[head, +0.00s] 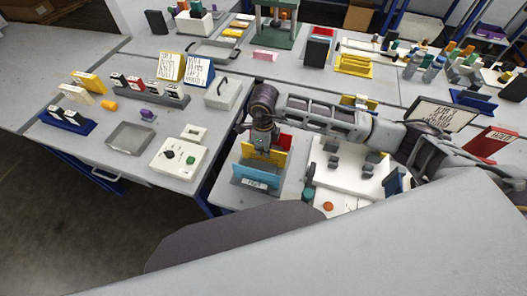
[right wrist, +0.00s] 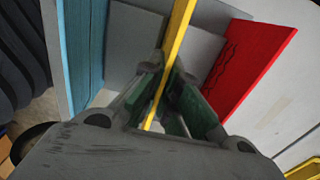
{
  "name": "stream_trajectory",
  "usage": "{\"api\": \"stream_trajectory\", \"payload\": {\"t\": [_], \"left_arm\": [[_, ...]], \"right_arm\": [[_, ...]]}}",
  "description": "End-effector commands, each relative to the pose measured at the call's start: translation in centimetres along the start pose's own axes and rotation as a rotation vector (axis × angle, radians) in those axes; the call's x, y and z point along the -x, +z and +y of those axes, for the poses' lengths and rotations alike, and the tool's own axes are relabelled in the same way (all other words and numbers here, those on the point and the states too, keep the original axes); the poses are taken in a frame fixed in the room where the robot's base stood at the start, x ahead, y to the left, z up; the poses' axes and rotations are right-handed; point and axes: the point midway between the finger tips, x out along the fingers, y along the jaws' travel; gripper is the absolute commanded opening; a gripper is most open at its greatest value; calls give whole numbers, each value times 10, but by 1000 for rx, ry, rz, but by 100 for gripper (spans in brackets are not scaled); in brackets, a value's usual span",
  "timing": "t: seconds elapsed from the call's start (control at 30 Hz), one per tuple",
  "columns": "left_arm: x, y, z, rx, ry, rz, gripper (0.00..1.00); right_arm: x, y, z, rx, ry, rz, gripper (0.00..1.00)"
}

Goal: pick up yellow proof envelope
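The yellow proof envelope (head: 277,157) stands upright in a holder, between a blue envelope (head: 257,173) and a red one (head: 285,141). My right gripper (head: 262,151) points down over it from above. In the right wrist view the yellow envelope (right wrist: 176,48) shows edge-on between the green-padded fingers (right wrist: 169,72). The fingertips look closed against its two faces. Its lower part is hidden by the fingers. The blue envelope (right wrist: 83,45) and red envelope (right wrist: 247,65) stand apart from the fingers on either side. My left gripper is not in view.
A white plotter machine (head: 345,178) stands just right of the holder. To the left, a table carries a white control box (head: 180,157), a grey tray (head: 130,138) and a white box with a handle (head: 222,93). Grey dividers (right wrist: 150,40) stand close behind the yellow envelope.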

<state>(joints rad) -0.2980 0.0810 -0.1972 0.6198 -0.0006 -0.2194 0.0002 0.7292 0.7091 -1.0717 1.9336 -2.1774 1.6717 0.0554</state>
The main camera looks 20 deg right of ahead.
Motion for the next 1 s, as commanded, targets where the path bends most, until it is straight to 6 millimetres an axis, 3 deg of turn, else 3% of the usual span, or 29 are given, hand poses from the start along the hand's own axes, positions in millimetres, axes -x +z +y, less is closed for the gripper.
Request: {"api": "stream_trajectory", "payload": {"t": [0.27,0.63,1.0], "left_arm": [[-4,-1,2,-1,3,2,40],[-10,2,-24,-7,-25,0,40],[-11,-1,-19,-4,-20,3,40]], "right_arm": [[29,0,-1,0,-3,-3,0],[81,0,-1,0,-2,-2,0],[95,0,0,0,0,0,0]]}}
